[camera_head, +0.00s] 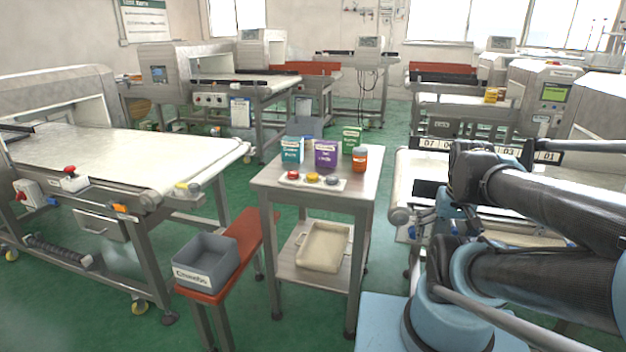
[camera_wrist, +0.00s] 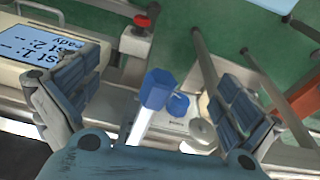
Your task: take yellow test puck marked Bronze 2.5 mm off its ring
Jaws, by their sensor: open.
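A yellow puck (camera_head: 313,177) sits in the middle of a pale holder (camera_head: 330,185) on the small metal table, between a red puck (camera_head: 293,175) and a grey puck (camera_head: 331,180). Their markings are too small to read, and I cannot make out the ring under the yellow puck. In the wrist view my gripper (camera_wrist: 158,75) is open, its blue-padded fingers wide apart with nothing held. None of these pucks shows there. In the head view my arm reaches in from the right, and the gripper cannot be made out clearly.
Teal, purple and green packs and an orange jar (camera_head: 359,158) stand behind the holder. A conveyor (camera_head: 110,150) is left, with another yellow piece (camera_head: 187,187) at its end. A grey bin (camera_head: 205,262) sits on a red bench. The wrist view shows a blue-capped post (camera_wrist: 155,90) between my fingers.

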